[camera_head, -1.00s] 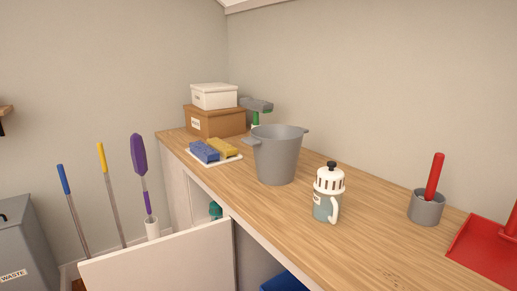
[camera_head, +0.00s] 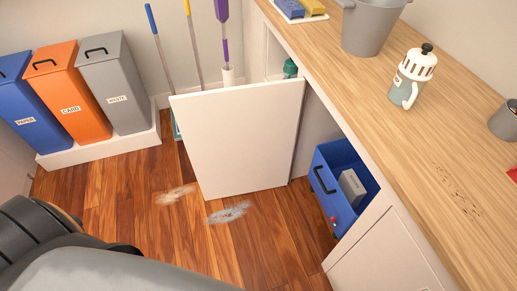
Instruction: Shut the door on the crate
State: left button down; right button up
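The white cabinet door (camera_head: 238,138) stands wide open, swung out from the counter's front over the wooden floor. The blue crate (camera_head: 329,196) sits in the open cabinet bay under the worktop, to the right of the door. It has a black handle on its front and a grey block (camera_head: 352,187) inside. Its front end appears to reach about the cabinet's front edge; I cannot tell exactly. A dark and grey part of my own body fills the lower left. Neither gripper shows in the head view.
The wooden worktop (camera_head: 428,150) carries a grey bucket (camera_head: 369,25) and a white-topped flask (camera_head: 411,78). Blue, orange and grey bins (camera_head: 116,85) stand at the left wall. Long-handled tools lean behind the door. Two pale smudges (camera_head: 228,212) mark the otherwise clear floor before the door.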

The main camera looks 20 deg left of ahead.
aim_at(238, 140)
jog(key=j+z, duration=0.3)
jog(key=z, duration=0.15)
jog(key=j+z, duration=0.65)
jog(key=z, duration=0.3)
